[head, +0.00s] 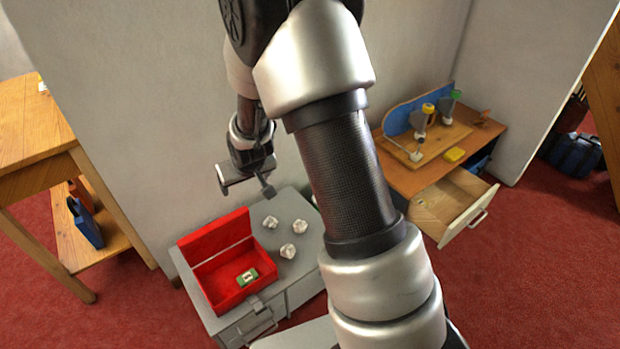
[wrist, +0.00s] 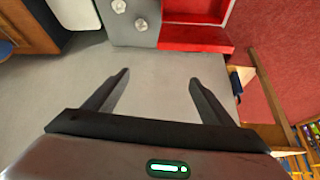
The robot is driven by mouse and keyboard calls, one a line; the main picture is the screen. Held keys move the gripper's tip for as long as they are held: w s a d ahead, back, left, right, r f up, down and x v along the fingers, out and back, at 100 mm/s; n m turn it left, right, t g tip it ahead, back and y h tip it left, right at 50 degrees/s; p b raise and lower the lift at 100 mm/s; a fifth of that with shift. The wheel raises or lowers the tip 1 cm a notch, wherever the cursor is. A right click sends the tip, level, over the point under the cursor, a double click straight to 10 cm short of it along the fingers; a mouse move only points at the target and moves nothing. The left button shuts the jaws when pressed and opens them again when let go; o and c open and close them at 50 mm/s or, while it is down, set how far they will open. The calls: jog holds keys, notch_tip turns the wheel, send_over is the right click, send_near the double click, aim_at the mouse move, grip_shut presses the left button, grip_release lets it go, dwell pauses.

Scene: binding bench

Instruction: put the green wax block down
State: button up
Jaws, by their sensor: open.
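A small green block with a pale label (head: 247,276), which looks like the green wax block, lies inside an open red box (head: 216,293) on a grey cabinet. The block does not show in the wrist view; part of the red box (wrist: 196,36) shows there at the top. My gripper (head: 245,188) is open, above and behind the box, near the wall. In the wrist view its two fingers (wrist: 160,76) are spread with nothing between them.
Several crumpled white lumps (head: 293,252) lie on the grey cabinet top (head: 270,215) right of the box. A wooden desk (head: 405,178) with an open drawer (head: 452,210) stands at right. A wooden table (head: 30,120) stands at left.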

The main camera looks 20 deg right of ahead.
jog(key=w+d+r+v, duration=0.1)
jog(key=w+d+v, duration=0.1)
jog(key=v, duration=1)
jog(key=s+d+r, duration=0.1)
jog(key=s+r, duration=0.3)
jog(key=s, duration=0.4)
jog(key=s+d+r+m, duration=0.1)
jog(key=s+r, duration=0.4)
jog(key=s, duration=0.4)
jog(key=s+d+r, duration=0.2)
jog(key=s+r, duration=0.3)
jog(key=s, duration=0.3)
jog(key=shift+s+r+m+g+h, duration=0.2)
jog(key=shift+s+m+g+h, duration=0.1)
jog(key=shift+d, duration=0.15)
